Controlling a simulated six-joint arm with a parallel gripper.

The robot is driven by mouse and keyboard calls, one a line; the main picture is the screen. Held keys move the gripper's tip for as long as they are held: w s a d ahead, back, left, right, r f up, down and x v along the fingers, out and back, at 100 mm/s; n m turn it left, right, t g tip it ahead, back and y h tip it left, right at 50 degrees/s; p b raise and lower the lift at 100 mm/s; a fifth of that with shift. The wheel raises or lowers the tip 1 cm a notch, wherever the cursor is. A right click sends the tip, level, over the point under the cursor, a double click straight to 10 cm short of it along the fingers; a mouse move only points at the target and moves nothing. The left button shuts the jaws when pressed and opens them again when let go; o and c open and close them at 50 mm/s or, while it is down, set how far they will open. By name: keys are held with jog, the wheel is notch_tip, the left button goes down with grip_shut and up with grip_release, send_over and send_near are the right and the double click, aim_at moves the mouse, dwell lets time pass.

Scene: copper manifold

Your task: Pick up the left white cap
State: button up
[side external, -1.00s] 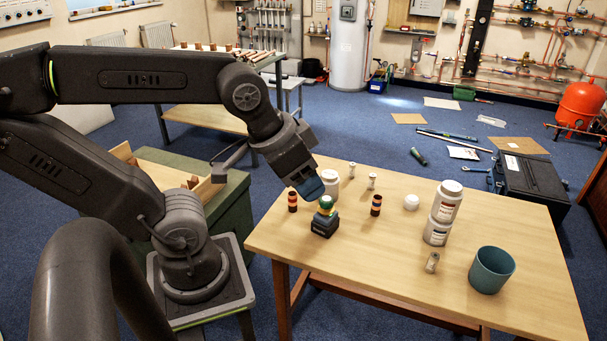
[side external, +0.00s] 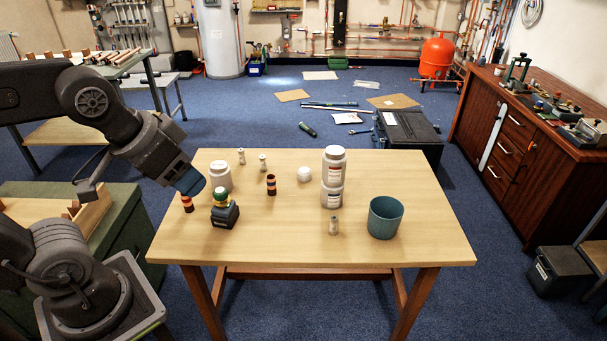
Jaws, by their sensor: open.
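A small round white cap (side external: 304,174) lies on the wooden table, left of two stacked white jars. A single white jar (side external: 220,177) stands at the left with a pale top; I cannot tell whether that is a separate cap. Two small pale upright pieces (side external: 241,156) and (side external: 263,163) stand behind it. My gripper (side external: 189,181) is open, with blue tips pointing down, just left of the single jar in the picture. It holds nothing that I can see. The space between its fingers is hard to make out.
A dark block with green and yellow rings on top (side external: 224,213) and a striped piece (side external: 187,203) stand close to my gripper. Another striped piece (side external: 271,185), stacked jars (side external: 332,194), a small tube (side external: 333,226) and a teal cup (side external: 385,217) stand further right.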

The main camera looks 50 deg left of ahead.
dwell(0.4)
jog(key=o, duration=0.5)
jog(key=n+g+y, duration=0.3)
jog(key=n+y, duration=0.1)
jog(key=n, duration=0.7)
send_over(304, 170)
jog(key=s+d, duration=0.2)
jog(key=d, duration=0.1)
notch_tip(304, 170, down, 25)
jog(key=shift+x, duration=4.3)
